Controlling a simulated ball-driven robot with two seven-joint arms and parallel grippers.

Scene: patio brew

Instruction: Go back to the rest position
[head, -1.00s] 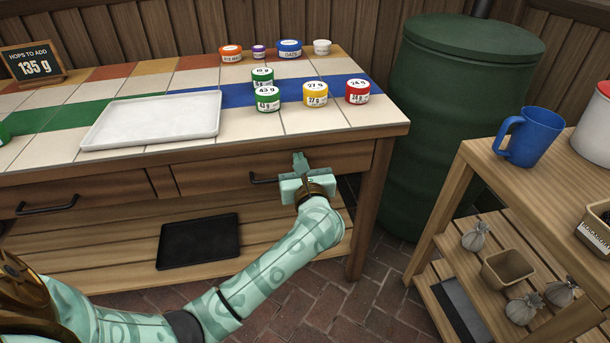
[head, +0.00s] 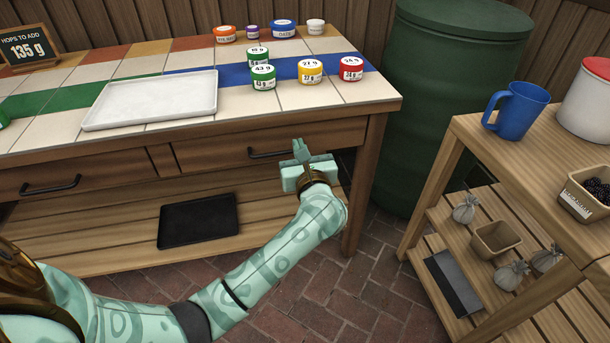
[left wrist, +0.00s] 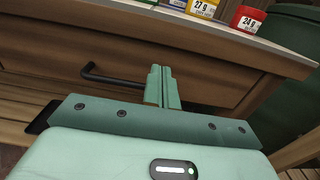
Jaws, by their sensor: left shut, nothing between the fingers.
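My left gripper (head: 300,150) is shut and empty in front of the table's right drawer (head: 240,150), below the tabletop edge. In the left wrist view its closed fingers (left wrist: 162,88) point toward the drawer front, to the right of the black drawer handle (left wrist: 110,78). In the head view the fingertips show to the right of the drawer handle. I cannot tell whether they touch anything. My right gripper is in neither view.
The tiled table holds a white tray (head: 150,99) and several labelled tubs, among them a yellow one (head: 310,71) and a red one (head: 351,69). A green barrel (head: 450,100) stands behind. A wooden shelf unit with a blue mug (head: 517,112) is at right.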

